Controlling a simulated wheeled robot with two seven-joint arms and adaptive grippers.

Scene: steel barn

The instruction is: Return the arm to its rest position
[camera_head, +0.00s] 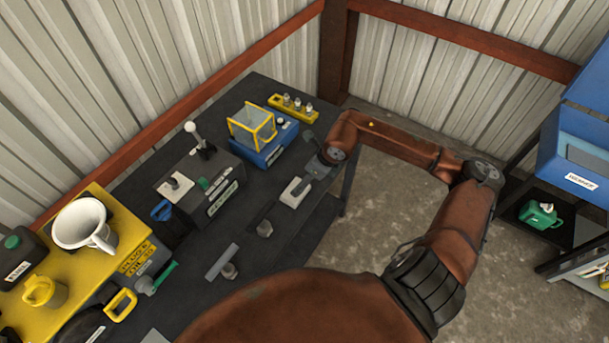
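My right arm (440,235) is copper-coloured. It comes up from the lower middle, bends at the elbow on the right and reaches back left over the right edge of the dark table (262,87). Its wrist hangs above that edge, with the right gripper (314,168) low near the tabletop, beside a small light grey block (296,192). The fingers are small and partly hidden, so I cannot tell whether they are open or hold anything. My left arm and gripper are not in view.
A blue device with a yellow-framed clear box (252,127), a yellow vial rack (293,107) and a grey lever box (201,187) stand on the table. A yellow bench (120,243) with a white funnel is at left. Shelving (572,165) stands right; floor between is clear.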

